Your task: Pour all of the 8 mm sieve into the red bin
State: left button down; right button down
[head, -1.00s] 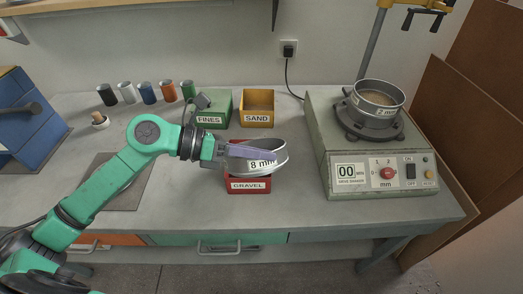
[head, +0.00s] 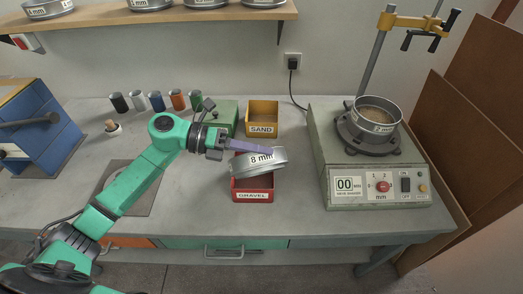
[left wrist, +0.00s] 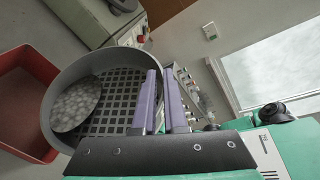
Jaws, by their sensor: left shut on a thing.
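The 8 mm sieve (head: 262,161) is a round metal ring with a white label, held above the red bin (head: 252,196) labelled GRAVEL. It is tilted in the head view. My left gripper (head: 248,147) is shut on its rim with purple fingers. In the left wrist view, the sieve (left wrist: 118,62) shows a square-holed mesh, with a grey speckled heap (left wrist: 76,105) gathered at its left side. The red bin (left wrist: 28,112) lies beyond that side, and its visible inside looks bare. My right gripper is not in view.
The yellow SAND bin (head: 262,118) and green FINES bin (head: 225,115) stand behind. A sieve shaker (head: 372,165) with another sieve (head: 375,115) stands at right. Several coloured cylinders (head: 157,102) line the back left. The bench between the red bin and the shaker is clear.

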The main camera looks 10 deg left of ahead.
pick_arm(q)
jog(key=shift+w+a+r, duration=0.1)
jog(key=shift+w+r, duration=0.15)
jog(key=shift+r, duration=0.1)
jog(key=shift+w+a+f+n+h, duration=0.2)
jog(key=shift+n+h, duration=0.1)
jog(key=shift+n, duration=0.1)
jog(key=w+a+f+n+h+b, duration=0.2)
jog(key=w+a+n+h+b, duration=0.2)
jog(key=w+n+b, duration=0.6)
jog(key=shift+w+a+b, duration=0.55)
jog(key=shift+w+a, duration=0.1)
jog(key=shift+a, duration=0.55)
dwell(0.7)
